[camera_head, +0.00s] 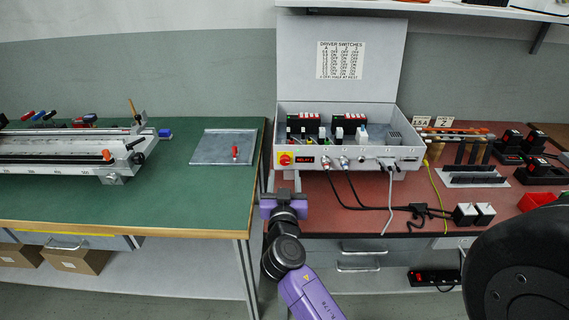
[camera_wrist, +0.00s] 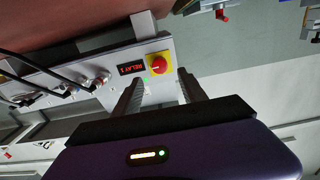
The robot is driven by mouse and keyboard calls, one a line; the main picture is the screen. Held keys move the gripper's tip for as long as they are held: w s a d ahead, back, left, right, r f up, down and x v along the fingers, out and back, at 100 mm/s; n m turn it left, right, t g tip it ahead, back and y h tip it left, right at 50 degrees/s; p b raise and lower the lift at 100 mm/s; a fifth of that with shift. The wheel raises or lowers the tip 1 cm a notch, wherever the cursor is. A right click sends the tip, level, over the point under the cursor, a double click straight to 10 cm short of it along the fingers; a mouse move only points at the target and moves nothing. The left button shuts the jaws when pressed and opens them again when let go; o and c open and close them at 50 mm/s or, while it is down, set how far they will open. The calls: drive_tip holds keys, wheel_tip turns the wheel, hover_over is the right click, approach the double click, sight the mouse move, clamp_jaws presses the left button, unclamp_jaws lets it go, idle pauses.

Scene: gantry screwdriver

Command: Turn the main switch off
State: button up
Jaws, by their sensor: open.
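The main switch (camera_head: 285,159) is a red rotary knob on a yellow plate, at the left end of the grey control box's front panel (camera_head: 335,166). In the wrist view the red knob (camera_wrist: 158,66) sits beyond my fingertips, between their lines, with a red-lit display reading "RELAY 1" (camera_wrist: 131,68) beside it. My gripper (camera_wrist: 160,85) is open and empty. Its two fingers point toward the panel and appear apart from the knob. In the head view my gripper (camera_head: 284,192) is just below and in front of the switch, at the bench edge.
Cables and plugs (camera_head: 360,163) come out of the panel right of the switch and hang onto the red bench. The box lid (camera_head: 340,60) stands open. A green table (camera_head: 200,205) with a metal plate (camera_head: 222,158) lies to the left. A gap separates table and bench.

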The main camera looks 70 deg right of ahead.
sight(285, 161)
drive_tip(key=p+x, duration=0.1)
drive_tip(key=x, duration=0.5)
drive_tip(key=shift+a, duration=0.1)
clamp_jaws()
